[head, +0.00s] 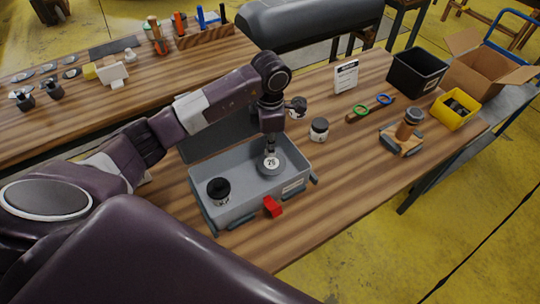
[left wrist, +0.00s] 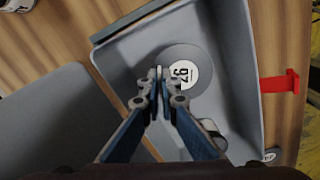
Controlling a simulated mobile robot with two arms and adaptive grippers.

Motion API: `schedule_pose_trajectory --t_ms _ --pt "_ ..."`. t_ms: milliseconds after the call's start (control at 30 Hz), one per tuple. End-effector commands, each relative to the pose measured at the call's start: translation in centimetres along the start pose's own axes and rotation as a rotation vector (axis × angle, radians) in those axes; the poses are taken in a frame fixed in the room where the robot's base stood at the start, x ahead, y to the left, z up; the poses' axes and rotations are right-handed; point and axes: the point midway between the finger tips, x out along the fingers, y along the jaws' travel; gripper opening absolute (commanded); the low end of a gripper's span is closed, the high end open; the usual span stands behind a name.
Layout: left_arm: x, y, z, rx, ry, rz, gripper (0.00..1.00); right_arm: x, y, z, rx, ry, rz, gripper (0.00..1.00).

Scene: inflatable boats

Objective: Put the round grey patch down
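The round grey patch (head: 272,164), with a white numbered label facing up, is inside the open grey case (head: 237,208). In the left wrist view the patch (left wrist: 201,73) shows flat beside my fingertips. My left gripper (head: 270,146) points down over the case. In the left wrist view its fingers (left wrist: 159,75) are drawn together at the patch's edge and appear to pinch it. The exact contact is partly hidden by the fingers. I cannot tell whether the patch touches the case floor. My right gripper is not in view.
A black-lidded jar (head: 219,190) stands in the case's left part. A red latch (head: 272,207) sticks out in front. Right of the case are a white jar (head: 319,130), a sign (head: 346,76), a black bin (head: 417,72) and a yellow bin (head: 455,109). The right front tabletop is clear.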

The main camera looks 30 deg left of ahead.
Motion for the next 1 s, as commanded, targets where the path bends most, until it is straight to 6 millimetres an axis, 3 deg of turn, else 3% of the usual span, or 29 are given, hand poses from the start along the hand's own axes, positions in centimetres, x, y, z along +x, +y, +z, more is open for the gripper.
schedule_pose_trajectory --t_ms 233,467,833,1000 --pt "1.8 -0.1 0.1 0.001 0.0 -0.002 0.0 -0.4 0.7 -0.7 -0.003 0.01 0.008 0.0" --pt "5.0 -0.1 0.0 0.0 0.0 -0.002 0.0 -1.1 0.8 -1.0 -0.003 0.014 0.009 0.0" --pt "5.7 0.1 0.1 0.001 -0.001 0.001 0.0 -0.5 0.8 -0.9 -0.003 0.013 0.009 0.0" --pt "5.5 0.0 0.1 0.001 -0.001 0.001 0.19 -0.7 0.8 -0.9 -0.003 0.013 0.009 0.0"
